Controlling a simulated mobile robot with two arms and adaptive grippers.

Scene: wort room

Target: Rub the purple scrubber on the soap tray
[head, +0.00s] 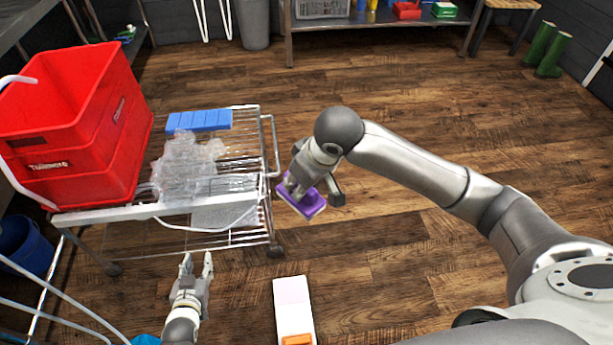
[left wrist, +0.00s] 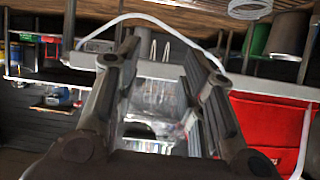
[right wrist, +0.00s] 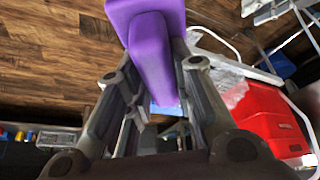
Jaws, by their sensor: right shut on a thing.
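The purple scrubber (head: 303,203) is in my right gripper (head: 300,187), held in the air just right of the wire cart. In the right wrist view the scrubber (right wrist: 152,45) sits between the fingers (right wrist: 155,100). A long white tray-like thing (head: 292,296) with an orange block at its near end is low in the head view, apart from the scrubber; I cannot tell if it is the soap tray. My left gripper (head: 197,266) is open and empty in front of the cart. Its spread fingers (left wrist: 165,75) also show in the left wrist view.
The wire cart (head: 245,140) carries stacked red crates (head: 75,110), a blue ribbed block (head: 199,121) and clear crumpled-looking items (head: 188,165). A blue bucket (head: 25,247) stands at the left. A shelf (head: 375,20) stands at the back. The wooden floor right of the cart is open.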

